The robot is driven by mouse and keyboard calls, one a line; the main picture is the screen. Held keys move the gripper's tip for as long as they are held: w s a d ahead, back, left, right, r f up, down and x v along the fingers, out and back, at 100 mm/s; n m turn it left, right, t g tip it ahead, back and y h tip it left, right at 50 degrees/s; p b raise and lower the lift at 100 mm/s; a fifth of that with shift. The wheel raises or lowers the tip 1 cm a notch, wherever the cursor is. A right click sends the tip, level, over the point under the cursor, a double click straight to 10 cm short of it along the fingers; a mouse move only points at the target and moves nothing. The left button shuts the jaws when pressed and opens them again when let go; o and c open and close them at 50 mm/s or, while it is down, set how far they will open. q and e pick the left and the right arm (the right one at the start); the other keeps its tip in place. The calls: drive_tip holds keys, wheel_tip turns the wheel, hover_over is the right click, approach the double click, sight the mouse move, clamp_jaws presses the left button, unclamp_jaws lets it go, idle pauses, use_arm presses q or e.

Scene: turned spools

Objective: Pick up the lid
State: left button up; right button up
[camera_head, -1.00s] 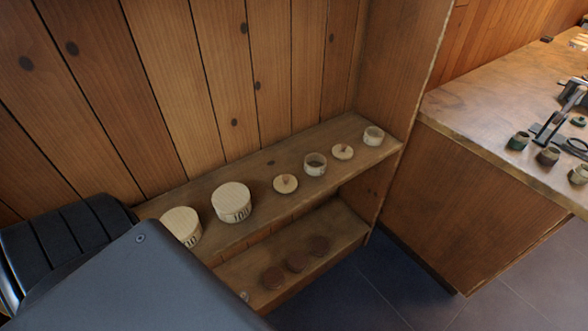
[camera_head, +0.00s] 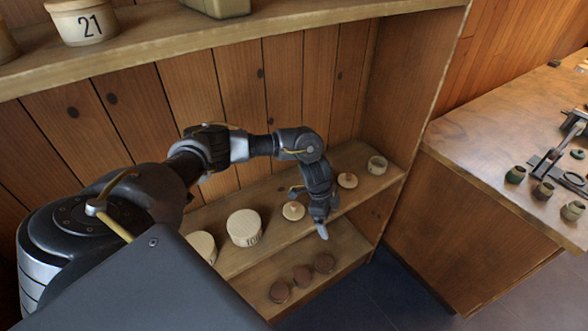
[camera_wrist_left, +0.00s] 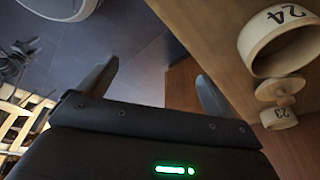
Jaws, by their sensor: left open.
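Two pale lids with small knobs lie on the upper plank of the low shelf: a nearer-left lid (camera_head: 293,212) and a farther-right lid (camera_head: 347,181). One lid (camera_wrist_left: 280,89) shows at the right of the wrist view, between an open box marked 24 (camera_wrist_left: 282,42) and a smaller one marked 23 (camera_wrist_left: 278,117). My left gripper (camera_head: 321,231) points down by the shelf's front edge, right of the nearer lid. In the wrist view its fingers (camera_wrist_left: 155,85) are apart with nothing between them. My arm hides the middle open box in the head view. My right gripper is not visible.
Two closed round boxes (camera_head: 245,228) stand left on the shelf (camera_head: 270,245). A small open box (camera_head: 377,165) stands at its right end. Several dark round pieces (camera_head: 302,276) lie on the lower shelf. A higher shelf (camera_head: 150,42) crosses above. A workbench (camera_head: 480,150) stands right.

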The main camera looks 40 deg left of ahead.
sight(295, 205)
use_arm(q)
drive_tip(key=s+a+r+n+g+y+p, duration=0.1)
drive_tip(key=s+a+r+y, duration=0.15)
drive_tip(key=a+r, duration=0.8)
drive_tip(key=shift+y, duration=0.35)
drive_tip(key=f, duration=0.5)
drive_tip(key=a+f, duration=0.1)
drive_tip(key=f, duration=0.1)
drive_tip(key=shift+w+a+f, duration=0.1)
drive_tip(key=shift+w+f, duration=0.05)
drive_tip(key=shift+f, duration=0.05)
drive_tip(key=shift+f+p, duration=0.25)
drive_tip(key=shift+p, duration=0.05)
drive_tip(key=shift+f+p, duration=0.6)
drive_tip(key=shift+f, duration=1.8)
drive_tip(key=c, duration=1.1)
